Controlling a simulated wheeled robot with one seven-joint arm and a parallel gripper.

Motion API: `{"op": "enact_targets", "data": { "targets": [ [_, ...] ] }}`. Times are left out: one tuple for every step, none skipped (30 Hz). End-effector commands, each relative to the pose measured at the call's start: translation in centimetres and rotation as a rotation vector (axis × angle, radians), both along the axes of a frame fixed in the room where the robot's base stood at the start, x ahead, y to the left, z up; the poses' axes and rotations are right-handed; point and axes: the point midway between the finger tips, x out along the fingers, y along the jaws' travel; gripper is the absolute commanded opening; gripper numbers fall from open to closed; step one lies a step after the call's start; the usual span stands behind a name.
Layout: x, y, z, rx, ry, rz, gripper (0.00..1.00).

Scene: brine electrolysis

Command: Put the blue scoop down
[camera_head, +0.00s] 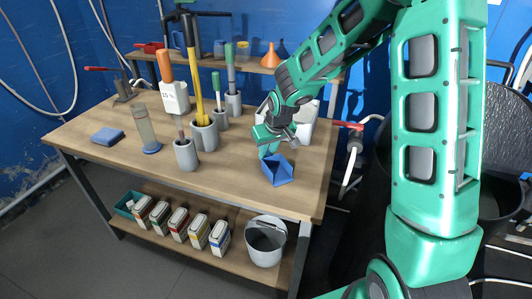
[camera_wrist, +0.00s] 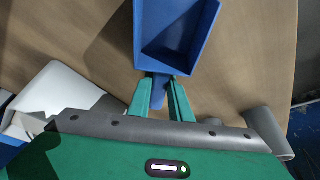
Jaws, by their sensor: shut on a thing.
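The blue scoop (camera_head: 278,170) is at the right part of the wooden table (camera_head: 230,185) in the head view. It also shows in the wrist view (camera_wrist: 178,35), with its open tray facing the camera and its handle between the fingers. My gripper (camera_head: 266,150) is shut on the scoop's handle; its green fingers also show in the wrist view (camera_wrist: 160,98). The scoop is over or on the table top near the front right; I cannot tell whether it touches the wood.
Grey holders with upright tools, among them a yellow-handled one (camera_head: 196,85), stand left of the scoop. A white object (camera_head: 304,122) stands behind my gripper. A blue block (camera_head: 107,136) lies far left. A grey bucket (camera_head: 266,242) and several boxes are on the lower shelf. The table front between is clear.

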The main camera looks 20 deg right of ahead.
Motion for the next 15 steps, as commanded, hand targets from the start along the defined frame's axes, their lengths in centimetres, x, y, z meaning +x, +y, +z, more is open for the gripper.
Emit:
{"op": "enact_targets", "data": {
  "targets": [
    [0.00, 0.02, -0.04, 0.000, 0.000, 0.000, 0.00],
    [0.01, 0.03, -0.10, 0.000, 0.000, 0.000, 0.00],
    [0.01, 0.03, -0.17, 0.000, 0.000, 0.000, 0.21],
    [0.01, 0.03, -0.14, 0.000, 0.000, 0.000, 0.28],
    [0.02, 0.03, -0.13, 0.000, 0.000, 0.000, 0.35],
    [0.01, 0.04, -0.13, 0.000, 0.000, 0.000, 0.37],
    [0.01, 0.04, -0.14, 0.000, 0.000, 0.000, 0.37],
    [0.01, 0.04, -0.13, 0.000, 0.000, 0.000, 0.37],
    [0.01, 0.05, -0.13, 0.000, 0.000, 0.000, 0.37],
    [0.01, 0.05, -0.13, 0.000, 0.000, 0.001, 0.37],
    [0.01, 0.05, -0.13, 0.001, 0.000, 0.001, 0.37],
    [0.01, 0.06, -0.13, 0.001, 0.000, 0.001, 0.37],
    [0.02, 0.07, -0.12, 0.001, 0.000, 0.001, 0.37],
    [0.01, 0.07, -0.09, 0.001, 0.000, 0.001, 0.37],
    [0.02, 0.07, 0.02, 0.000, -0.001, 0.001, 0.37]
  ]
}}
